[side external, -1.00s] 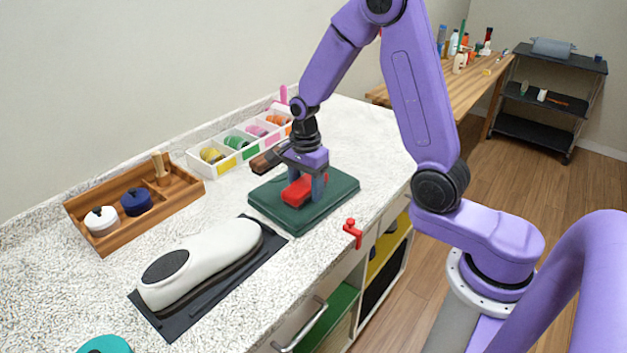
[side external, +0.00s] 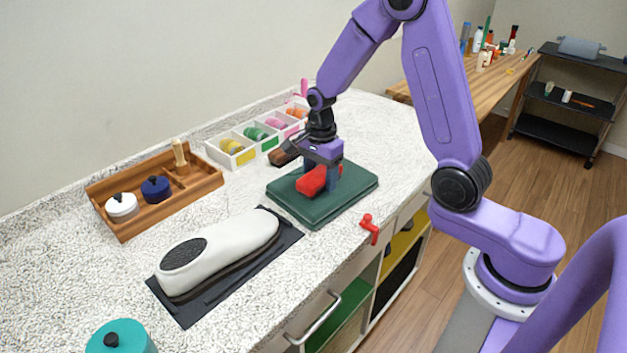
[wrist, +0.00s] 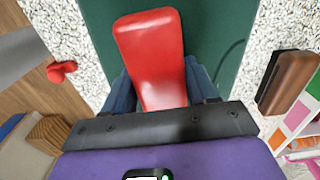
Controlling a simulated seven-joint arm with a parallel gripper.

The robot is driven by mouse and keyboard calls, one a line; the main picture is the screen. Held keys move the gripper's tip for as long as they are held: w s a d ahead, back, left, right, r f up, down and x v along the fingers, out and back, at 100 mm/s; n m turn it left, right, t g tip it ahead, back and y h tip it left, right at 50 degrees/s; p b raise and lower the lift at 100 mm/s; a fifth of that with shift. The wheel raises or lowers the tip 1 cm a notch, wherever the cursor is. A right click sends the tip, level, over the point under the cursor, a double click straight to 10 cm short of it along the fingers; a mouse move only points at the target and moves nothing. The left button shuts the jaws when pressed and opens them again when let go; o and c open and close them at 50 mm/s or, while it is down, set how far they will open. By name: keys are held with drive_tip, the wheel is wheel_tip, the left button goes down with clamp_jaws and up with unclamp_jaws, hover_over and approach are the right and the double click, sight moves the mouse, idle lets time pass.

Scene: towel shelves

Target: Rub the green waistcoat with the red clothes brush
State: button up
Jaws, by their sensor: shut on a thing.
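The green waistcoat (side external: 350,192) lies as a flat, folded dark green pad on the speckled counter; it also fills the upper middle of the wrist view (wrist: 215,35). My gripper (side external: 322,180) points down over its middle, shut on the red clothes brush (side external: 311,181). In the wrist view the brush (wrist: 152,55) lies between the fingers and extends away from the palm, over the green cloth. The brush's underside is hidden, so I cannot tell whether it touches the cloth.
A brown brush (side external: 284,154) lies behind the waistcoat, near a divided white tray (side external: 232,160) of coloured rolls. A white shoe-shaped form (side external: 220,252) on a dark mat and a wooden tray (side external: 205,183) stand left. A red tap-like piece (side external: 370,228) is at the counter's front edge.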

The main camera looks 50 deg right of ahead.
sight(308, 179)
drive_tip(key=shift+s+d, duration=0.2)
drive_tip(key=shift+d, duration=2)
drive_tip(key=shift+s+d, duration=0.15)
drive_tip(key=shift+d, duration=2)
drive_tip(key=shift+w+a, duration=0.15)
drive_tip(key=shift+a, duration=1.9)
drive_tip(key=shift+w+a, duration=0.2)
drive_tip(key=shift+a, duration=1.85)
drive_tip(key=shift+w+a, duration=0.15)
drive_tip(key=shift+a, duration=1.9)
drive_tip(key=shift+a+r, duration=0.15)
drive_tip(key=shift+a, duration=0.05)
drive_tip(key=shift+d+r, duration=0.1)
drive_tip(key=shift+r, duration=3.95)
